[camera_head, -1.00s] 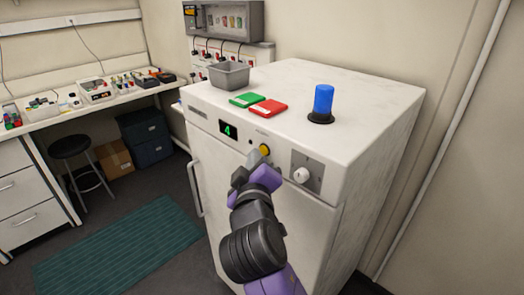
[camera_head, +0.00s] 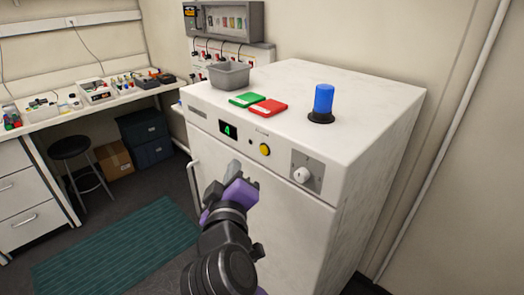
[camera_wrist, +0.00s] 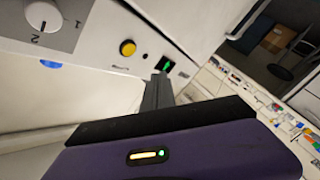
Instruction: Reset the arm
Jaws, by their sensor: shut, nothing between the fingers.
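My gripper (camera_head: 231,172) is in front of the white cabinet (camera_head: 280,216), below and left of its yellow button (camera_head: 265,150). In the wrist view the gripper fingers (camera_wrist: 158,92) are together with nothing between them, and the yellow button (camera_wrist: 127,48) shows clear of them. My arm, purple and black, reaches up from the bottom of the head view. The cabinet panel has a green-lit display (camera_head: 229,130) that seems to read 4, and a white knob (camera_head: 302,175). The knob also shows in the wrist view (camera_wrist: 43,15).
On the cabinet top are a grey bin (camera_head: 229,75), a green case (camera_head: 246,99), a red case (camera_head: 268,107) and a blue lamp (camera_head: 322,102). A vertical door handle (camera_head: 194,188) juts out left of my gripper. A stool (camera_head: 70,148) and green mat (camera_head: 115,245) lie left.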

